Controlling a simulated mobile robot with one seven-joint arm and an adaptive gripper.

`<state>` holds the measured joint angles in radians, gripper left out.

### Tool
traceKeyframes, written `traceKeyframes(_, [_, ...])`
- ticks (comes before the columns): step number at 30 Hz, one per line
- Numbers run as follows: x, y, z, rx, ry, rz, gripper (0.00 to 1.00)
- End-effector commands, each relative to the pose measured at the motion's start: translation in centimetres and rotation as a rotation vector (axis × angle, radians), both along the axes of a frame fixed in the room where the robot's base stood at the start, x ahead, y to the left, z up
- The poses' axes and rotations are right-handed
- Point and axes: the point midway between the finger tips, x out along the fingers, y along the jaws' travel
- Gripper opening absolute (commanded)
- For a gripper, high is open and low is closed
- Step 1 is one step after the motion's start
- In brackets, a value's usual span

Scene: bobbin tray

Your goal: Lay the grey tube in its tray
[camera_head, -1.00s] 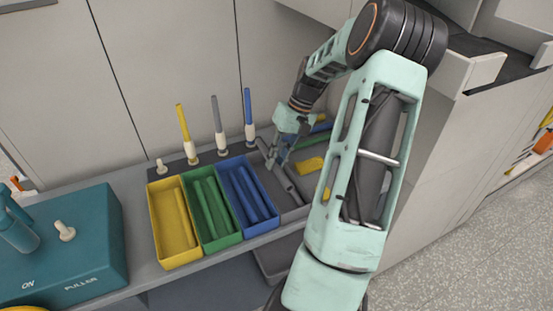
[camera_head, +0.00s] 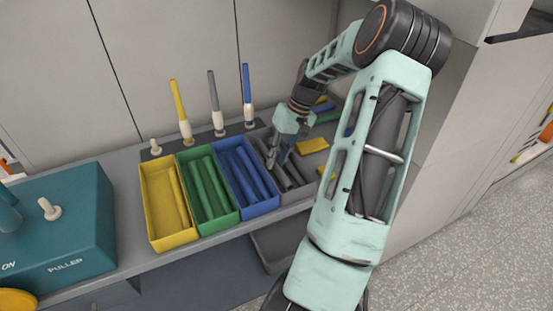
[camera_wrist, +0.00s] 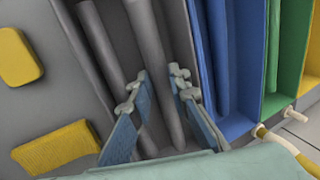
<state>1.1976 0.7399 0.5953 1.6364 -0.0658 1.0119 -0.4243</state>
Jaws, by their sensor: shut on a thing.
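My gripper (camera_wrist: 160,92) is shut on a grey tube (camera_wrist: 150,45), with one finger on each side of it. The held tube lies lengthwise within the grey tray (camera_wrist: 82,50), beside the blue tray. I cannot tell whether it touches the tray floor. A second grey tube (camera_wrist: 103,45) lies to its left in the same tray, roughly parallel. In the head view my gripper (camera_head: 276,165) is over the grey tray, and hides part of it. Another grey tube (camera_head: 215,95) stands upright on a peg behind the trays.
Blue (camera_head: 262,207), green (camera_head: 222,226) and yellow (camera_head: 172,243) trays stand in a row to the left, each with tubes inside. Yellow and blue tubes stand on pegs behind. Yellow blocks (camera_head: 312,145) lie right of the grey tray. A teal puller box (camera_head: 75,225) is far left.

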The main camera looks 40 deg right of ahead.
Motion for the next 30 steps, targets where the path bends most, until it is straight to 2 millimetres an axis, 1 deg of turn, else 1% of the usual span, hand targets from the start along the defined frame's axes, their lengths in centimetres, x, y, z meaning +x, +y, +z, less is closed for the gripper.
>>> traceKeyframes(3, [0.0, 0.0, 0.0, 0.000, 0.000, 0.000, 0.00])
traceKeyframes(4, [0.0, 0.0, 0.0, 0.000, 0.000, 0.000, 0.20])
traceKeyframes(9, [0.0, 0.0, 0.0, 0.000, 0.000, 0.000, 0.37])
traceKeyframes(17, [0.0, 0.0, 0.1, 0.000, 0.000, 0.000, 0.37])
traceKeyframes(20, [0.0, -0.3, 0.7, -0.001, 0.000, -0.001, 0.37])
traceKeyframes(23, [-0.2, -0.8, 2.1, -0.002, -0.002, -0.003, 0.37])
traceKeyframes(30, [-0.7, -2.6, 6.9, -0.004, -0.002, -0.001, 0.37])
